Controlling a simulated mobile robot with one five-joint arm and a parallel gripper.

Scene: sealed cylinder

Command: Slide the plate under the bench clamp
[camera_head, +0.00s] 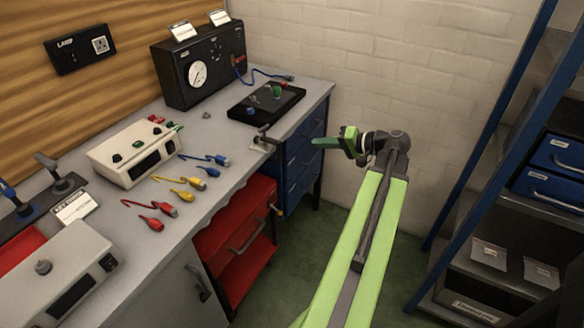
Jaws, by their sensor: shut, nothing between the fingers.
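A flat black plate (291,98) lies on the grey bench near its far right end, with small green and blue parts on it. The bench clamp (263,139) is a small metal piece with a dark handle at the bench's front edge, nearer to me than the plate. The plate and clamp are apart. My gripper (316,143) is on the end of my green arm, to the right of the clamp and beyond the bench edge. Its fingers point left toward the clamp and are shut and empty. It does not appear to touch the plate or the clamp.
A black gauge box (198,66) stands behind the plate. A white instrument (133,151) and red, yellow and blue leads (181,181) lie along the bench to the left. Blue drawers (303,160) are below the bench end. A blue-framed shelf (490,130) stands at right.

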